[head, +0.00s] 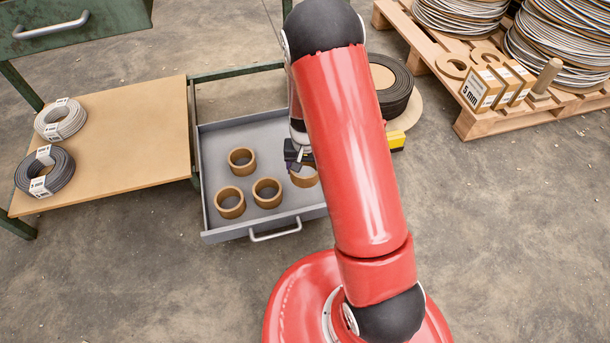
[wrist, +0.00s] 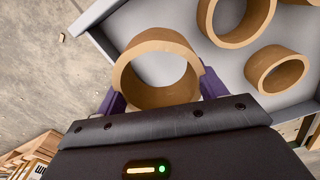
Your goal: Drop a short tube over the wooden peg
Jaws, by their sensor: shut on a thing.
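My gripper (head: 298,158) is over the right side of the open grey drawer, partly hidden by my arm. It is shut on a short brown tube (head: 304,177). In the wrist view the tube (wrist: 150,47) sits between the two purple fingers of my gripper (wrist: 160,92), its open end facing the camera. I cannot tell whether it is clear of the drawer floor. Three more short tubes (head: 241,160), (head: 229,202), (head: 267,192) stand in the drawer. The wooden peg (head: 548,74) stands upright on a base on the pallet at the upper right, with nothing around it.
The grey drawer (head: 210,237) has raised walls and a front handle. Cable coils lie on the board (head: 130,135) at left.

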